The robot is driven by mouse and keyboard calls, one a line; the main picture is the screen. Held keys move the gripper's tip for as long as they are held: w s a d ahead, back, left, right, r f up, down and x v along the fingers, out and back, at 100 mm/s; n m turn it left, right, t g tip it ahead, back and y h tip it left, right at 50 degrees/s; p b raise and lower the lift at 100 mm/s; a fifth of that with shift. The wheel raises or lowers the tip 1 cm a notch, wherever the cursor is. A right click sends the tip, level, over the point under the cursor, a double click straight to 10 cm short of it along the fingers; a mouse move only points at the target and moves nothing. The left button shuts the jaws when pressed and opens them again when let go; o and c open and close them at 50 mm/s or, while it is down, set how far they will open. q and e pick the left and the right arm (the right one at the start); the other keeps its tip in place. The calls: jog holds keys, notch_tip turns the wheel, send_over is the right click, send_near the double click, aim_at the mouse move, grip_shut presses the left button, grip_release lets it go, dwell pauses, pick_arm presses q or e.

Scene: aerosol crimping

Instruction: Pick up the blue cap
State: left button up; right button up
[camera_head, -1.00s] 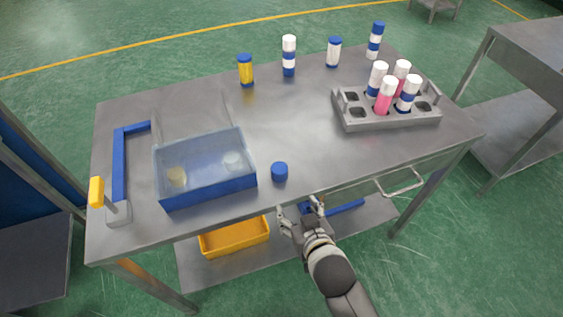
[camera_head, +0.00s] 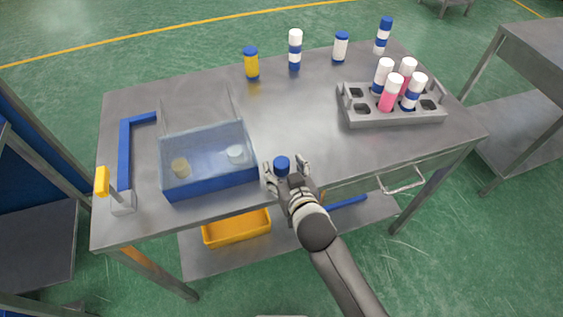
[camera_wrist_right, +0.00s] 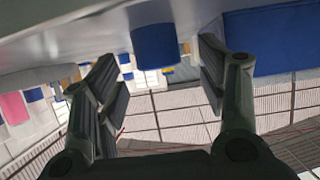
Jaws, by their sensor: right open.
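The blue cap (camera_head: 282,164) stands on the metal table near its front edge, to the right of the blue box. My right gripper (camera_head: 284,167) is open, with one finger on each side of the cap in the head view. In the right wrist view the cap (camera_wrist_right: 155,45) shows between and beyond the open fingers of my right gripper (camera_wrist_right: 160,85). Whether a finger touches the cap cannot be told. My left gripper is not in view.
A clear-walled blue box (camera_head: 212,185) stands just left of the cap. A grey rack (camera_head: 365,119) with several cans is at the right. Several containers, including a yellow one (camera_head: 251,66), line the back. The table's middle (camera_head: 295,115) is clear.

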aim_at(282, 163)
jog(key=shift+x, duration=1.8)
jog(key=shift+r, duration=0.1)
jog(key=c, duration=0.8)
